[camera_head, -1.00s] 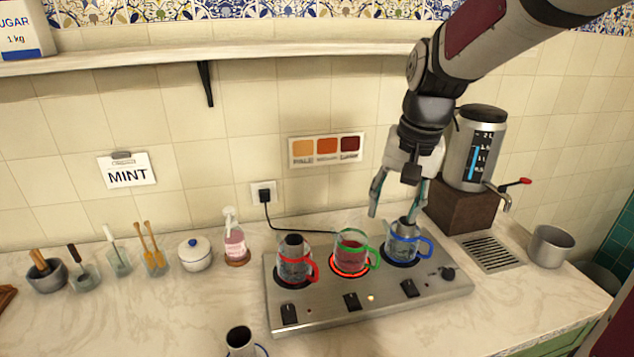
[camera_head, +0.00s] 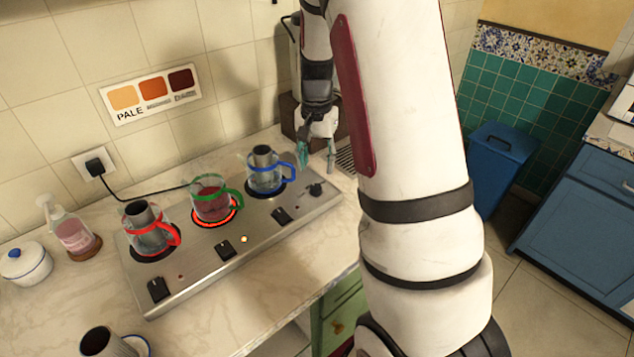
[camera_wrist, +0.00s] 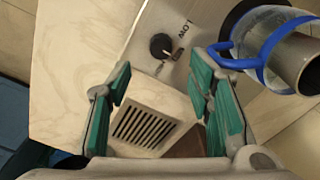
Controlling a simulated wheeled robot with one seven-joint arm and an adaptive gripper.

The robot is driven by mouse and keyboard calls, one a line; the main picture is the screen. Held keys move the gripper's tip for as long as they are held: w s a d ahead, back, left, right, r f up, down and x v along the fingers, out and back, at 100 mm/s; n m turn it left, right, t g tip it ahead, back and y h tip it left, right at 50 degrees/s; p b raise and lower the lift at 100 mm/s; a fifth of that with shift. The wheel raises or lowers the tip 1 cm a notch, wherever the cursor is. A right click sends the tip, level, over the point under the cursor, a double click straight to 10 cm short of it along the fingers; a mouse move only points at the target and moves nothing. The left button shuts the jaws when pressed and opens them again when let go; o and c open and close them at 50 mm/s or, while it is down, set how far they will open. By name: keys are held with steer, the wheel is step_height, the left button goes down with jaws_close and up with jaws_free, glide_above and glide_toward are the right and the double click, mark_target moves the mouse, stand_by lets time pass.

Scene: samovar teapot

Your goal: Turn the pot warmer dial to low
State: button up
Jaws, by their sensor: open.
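The pot warmer (camera_head: 190,258) is a long steel plate on the counter. Its dial (camera_head: 316,189) is a round black knob at the right end. In the wrist view the dial (camera_wrist: 160,46) sits beside the printed word LOW, with another small label on the opposite side that I cannot read. Its exact setting is unclear. My gripper (camera_head: 317,158) is open and empty, above the counter just beyond the dial. In the wrist view my gripper's green-padded fingers (camera_wrist: 163,72) are spread, with the dial ahead between them, apart from both.
A blue-handled glass pot (camera_head: 264,172) stands close to the dial. A green-handled pot (camera_head: 211,200) stands on a glowing red ring, and a red-handled pot (camera_head: 148,238) is farther left. Black switches (camera_head: 225,249) line the front. A drain grate (camera_wrist: 143,126) lies below the dial in the wrist view.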

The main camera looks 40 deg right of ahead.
mark_target(316, 187)
step_height(316, 187, down, 7)
steer(key=shift+a+f, duration=0.1)
steer(key=shift+f, duration=0.05)
steer(key=shift+c, duration=0.2)
jaws_close()
